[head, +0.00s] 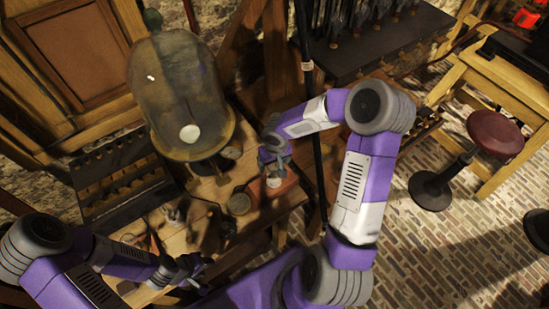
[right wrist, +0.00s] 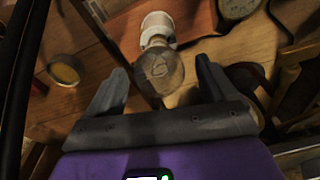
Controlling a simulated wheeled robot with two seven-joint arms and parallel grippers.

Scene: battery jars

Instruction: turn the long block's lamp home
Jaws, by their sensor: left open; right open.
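The lamp (right wrist: 160,72) has a clear round bulb and a white ribbed socket (right wrist: 158,28), on a reddish-brown block (right wrist: 195,18) in the right wrist view. The block (head: 283,191) also shows in the head view, on the wooden bench, with the lamp's pale part (head: 273,182) on it. My right gripper (right wrist: 160,66) is open, with its fingers on either side of the bulb in the picture; I see a gap on both sides. In the head view my right gripper (head: 276,158) is above the block. My left gripper (head: 192,272) is open over the bench's near edge, away from the lamp.
A large glass bell jar (head: 180,85) stands left of the block. A round dial (head: 239,204) lies on the bench close to the block, and a dark rod (head: 311,110) stands right of my right gripper. A red stool (head: 494,133) stands on the brick floor.

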